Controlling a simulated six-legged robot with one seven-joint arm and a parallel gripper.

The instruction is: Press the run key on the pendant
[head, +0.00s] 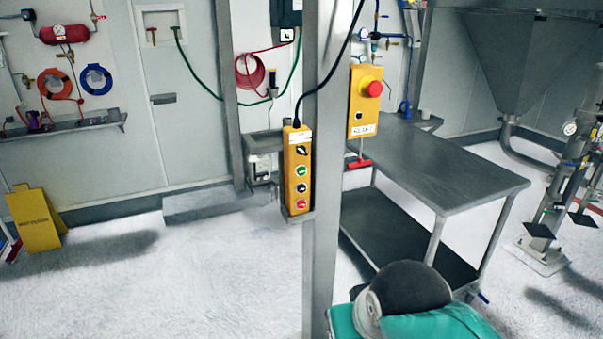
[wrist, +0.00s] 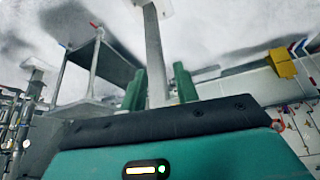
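The yellow pendant (head: 299,185) hangs upright on the grey post, its cable rising from the top. Its front bears a black selector (head: 302,151), a green key (head: 301,171), a dark key (head: 301,188) and a red key (head: 301,204). The key labels are too small to read. In the wrist view, which is upside down, my gripper (wrist: 160,86) shows two green fingers set apart with nothing held between them. The post (wrist: 154,50) stands beyond them; the pendant is not seen there. In the head view my arm is low right of the post, clear of the pendant, and the fingers are hidden.
A yellow box with a red emergency button (head: 372,89) is mounted right of the post. A grey steel table (head: 440,160) stands behind it. A yellow floor sign (head: 33,218) is at the far left. The floor left of the post is clear.

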